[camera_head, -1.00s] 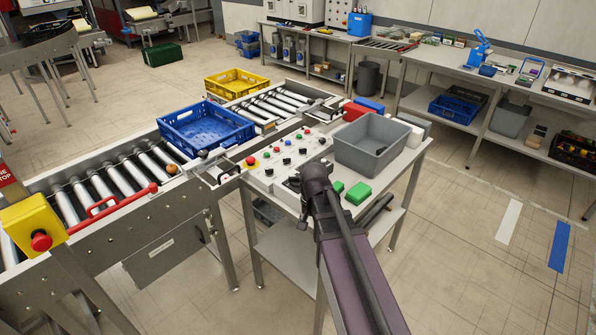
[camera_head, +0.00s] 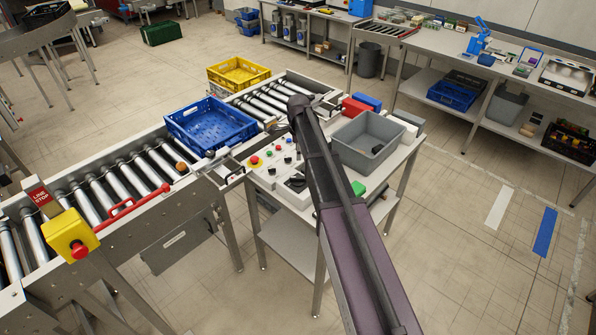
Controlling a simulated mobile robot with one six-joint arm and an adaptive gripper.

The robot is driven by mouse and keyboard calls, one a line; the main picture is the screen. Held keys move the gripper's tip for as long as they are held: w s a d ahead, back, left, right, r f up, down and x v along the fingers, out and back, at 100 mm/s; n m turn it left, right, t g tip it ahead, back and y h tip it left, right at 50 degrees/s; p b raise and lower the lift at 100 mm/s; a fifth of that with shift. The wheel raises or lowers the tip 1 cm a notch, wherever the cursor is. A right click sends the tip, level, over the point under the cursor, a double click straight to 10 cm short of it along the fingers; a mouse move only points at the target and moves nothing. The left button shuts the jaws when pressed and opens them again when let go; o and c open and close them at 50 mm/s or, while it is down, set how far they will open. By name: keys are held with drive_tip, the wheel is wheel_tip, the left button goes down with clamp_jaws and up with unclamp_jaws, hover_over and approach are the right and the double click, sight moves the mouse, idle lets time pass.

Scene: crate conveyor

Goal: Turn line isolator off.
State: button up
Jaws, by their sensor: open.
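The sloped control panel (camera_head: 262,172) stands on a small metal table beside the conveyor. It carries red, green, yellow and black buttons and knobs. Its right part is hidden behind my arm. I cannot tell which control is the line isolator; labels are too small to read. A dark control with a pale base (camera_head: 296,184) sits at the panel's front edge, partly beside my arm. My arm rises from the bottom and crosses over the table, its far end above the panel's back edge. I cannot make out my gripper's jaws.
A blue crate (camera_head: 168,122) and a yellow crate (camera_head: 212,74) stand at the roller conveyor (camera_head: 98,200). A yellow box with a red stop button (camera_head: 72,236) is at front left.

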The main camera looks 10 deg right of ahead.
sight(298, 177)
drive_tip(key=shift+w+r, duration=0.2)
drive_tip(key=shift+w, duration=0.1)
drive_tip(key=shift+f, duration=0.2)
wheel_tip(298, 177, down, 13)
drive_tip(key=b, duration=1.3)
drive_tip(key=shift+f+b, duration=0.2)
drive_tip(key=shift+b, duration=0.2)
idle(0.3)
clamp_jaws()
